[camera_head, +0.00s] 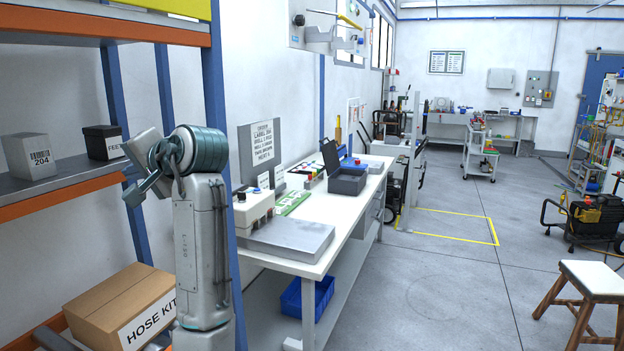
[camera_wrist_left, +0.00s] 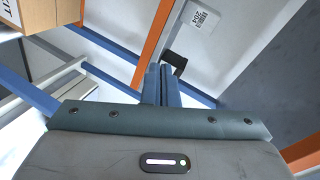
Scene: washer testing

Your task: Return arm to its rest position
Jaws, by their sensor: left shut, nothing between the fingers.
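My left arm rises from the bottom of the head view, beside the shelf rack, and bends over at the top. Its gripper (camera_head: 134,192) is shut and empty, near the front edge of the middle shelf. In the left wrist view the two blue-grey fingers (camera_wrist_left: 161,84) lie together with nothing between them. Just beyond the fingertips a small part of a black box (camera_wrist_left: 174,61) shows. My right arm and gripper are not in view.
The rack holds a white box marked 204 (camera_head: 29,156), a black box (camera_head: 103,142) and a hose kit carton (camera_head: 125,307). A white workbench (camera_head: 352,218) stands to the right of my arm. A stool (camera_head: 597,279) stands farther right; open floor lies between.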

